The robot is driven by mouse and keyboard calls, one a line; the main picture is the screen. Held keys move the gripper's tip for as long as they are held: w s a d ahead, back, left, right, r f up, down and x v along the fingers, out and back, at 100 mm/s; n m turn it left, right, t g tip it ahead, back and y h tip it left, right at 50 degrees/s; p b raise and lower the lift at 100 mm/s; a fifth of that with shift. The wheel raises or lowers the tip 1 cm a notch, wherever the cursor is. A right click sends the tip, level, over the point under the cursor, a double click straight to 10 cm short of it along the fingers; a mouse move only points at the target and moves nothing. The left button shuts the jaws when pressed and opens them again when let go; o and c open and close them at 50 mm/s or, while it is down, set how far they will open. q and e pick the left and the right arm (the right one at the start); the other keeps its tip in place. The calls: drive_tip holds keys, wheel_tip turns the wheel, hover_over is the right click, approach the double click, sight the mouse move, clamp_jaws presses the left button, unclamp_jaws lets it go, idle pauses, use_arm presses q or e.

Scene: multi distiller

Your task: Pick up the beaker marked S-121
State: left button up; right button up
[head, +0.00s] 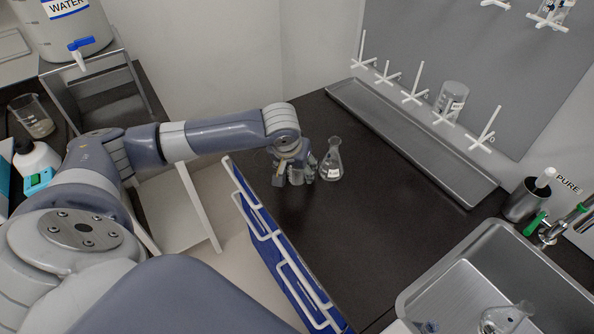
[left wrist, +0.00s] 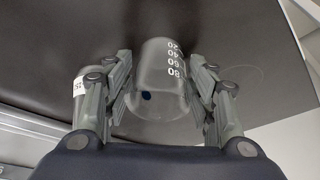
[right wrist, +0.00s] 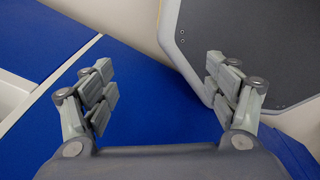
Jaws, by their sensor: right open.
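A clear beaker (left wrist: 158,75) with white volume marks lies between the fingers of my left gripper (left wrist: 160,95) in the left wrist view. The fingers press against it from both sides. No S-121 label is readable on it. In the head view my left gripper (head: 293,178) hides most of it, low over the dark counter. A labelled conical flask (head: 331,162) stands just right of the gripper; part of it shows behind the left finger in the left wrist view (left wrist: 78,88). My right gripper (right wrist: 160,95) is open and empty in the right wrist view.
A dark counter (head: 375,220) has free room toward the sink (head: 500,285). A metal tray (head: 415,142) runs below a peg board, where a labelled beaker (head: 452,98) hangs. Another beaker (head: 33,116) stands at far left. Blue panels with white rails (head: 280,255) edge the counter.

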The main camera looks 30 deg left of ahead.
use_arm(q)
drive_tip(key=c, duration=0.5)
drive_tip(key=shift+c, duration=0.2)
drive_tip(key=shift+r, duration=0.1)
